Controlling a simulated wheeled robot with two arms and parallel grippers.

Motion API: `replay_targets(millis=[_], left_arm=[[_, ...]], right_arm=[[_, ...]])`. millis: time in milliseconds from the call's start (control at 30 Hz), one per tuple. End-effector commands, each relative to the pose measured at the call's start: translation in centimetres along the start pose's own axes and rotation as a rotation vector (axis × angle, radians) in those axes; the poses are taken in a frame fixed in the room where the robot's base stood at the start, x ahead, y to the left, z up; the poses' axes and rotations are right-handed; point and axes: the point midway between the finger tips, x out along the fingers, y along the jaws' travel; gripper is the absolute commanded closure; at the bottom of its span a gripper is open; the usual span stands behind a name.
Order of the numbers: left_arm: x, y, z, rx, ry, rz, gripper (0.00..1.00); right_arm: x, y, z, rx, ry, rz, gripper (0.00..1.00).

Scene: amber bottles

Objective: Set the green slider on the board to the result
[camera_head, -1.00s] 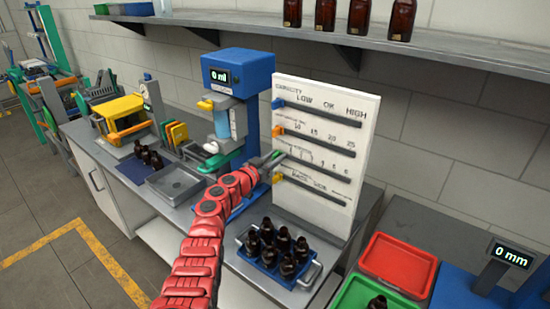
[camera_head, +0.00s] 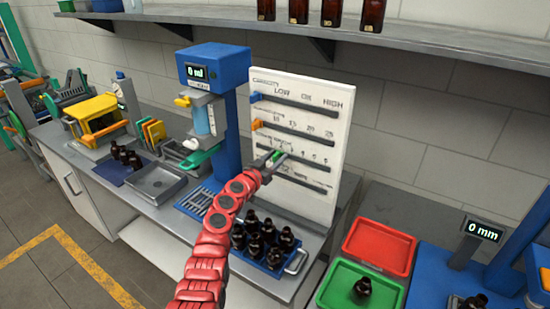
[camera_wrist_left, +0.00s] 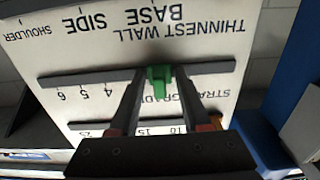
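The white board (camera_head: 318,180) stands upright on the bench with several horizontal slots. The green slider (camera_head: 276,156) sits in the third slot from the top, toward its left part. In the left wrist view the green slider (camera_wrist_left: 158,82) is between the two dark fingers of my left gripper (camera_wrist_left: 158,72), which look closed on its sides. In the head view my left gripper (camera_head: 274,160) reaches the board there. The scale shows 6, 5 and 4 in the wrist view; the fingers hide the marks near the slider. My right gripper is not in view.
A blue slider (camera_head: 256,97) and an orange slider (camera_head: 257,124) sit at the left of the upper slots. A blue dispenser (camera_head: 228,75) reads 0 ml. A rack of dark bottles (camera_head: 262,250) stands below my arm. Red (camera_head: 380,247) and green (camera_head: 335,290) trays lie right.

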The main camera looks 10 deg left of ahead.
Motion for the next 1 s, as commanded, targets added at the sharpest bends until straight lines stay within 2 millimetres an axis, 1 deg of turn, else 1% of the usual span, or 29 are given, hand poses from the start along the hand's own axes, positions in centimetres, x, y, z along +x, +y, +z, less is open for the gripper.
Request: replay_targets(millis=[233,367,500,667,867,1000], left_arm=[[-0.2,0.0,-0.1,0.001,0.002,0.0,0.53],[-1.1,-0.1,-0.1,0.001,0.003,0.0,0.53],[-3.0,0.0,0.0,0.003,0.0,-0.001,0.53],[-5.7,0.0,0.2,0.005,0.001,-0.001,0.53],[-9.3,-0.1,0.3,0.004,0.001,-0.003,0.53],[-12.0,0.0,0.4,0.004,0.001,-0.003,0.53]], right_arm=[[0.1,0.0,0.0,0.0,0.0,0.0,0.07],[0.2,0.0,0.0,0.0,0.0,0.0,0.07],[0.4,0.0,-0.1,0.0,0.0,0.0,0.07],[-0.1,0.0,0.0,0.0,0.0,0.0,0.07],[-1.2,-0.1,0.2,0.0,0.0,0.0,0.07],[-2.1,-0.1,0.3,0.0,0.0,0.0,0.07]])
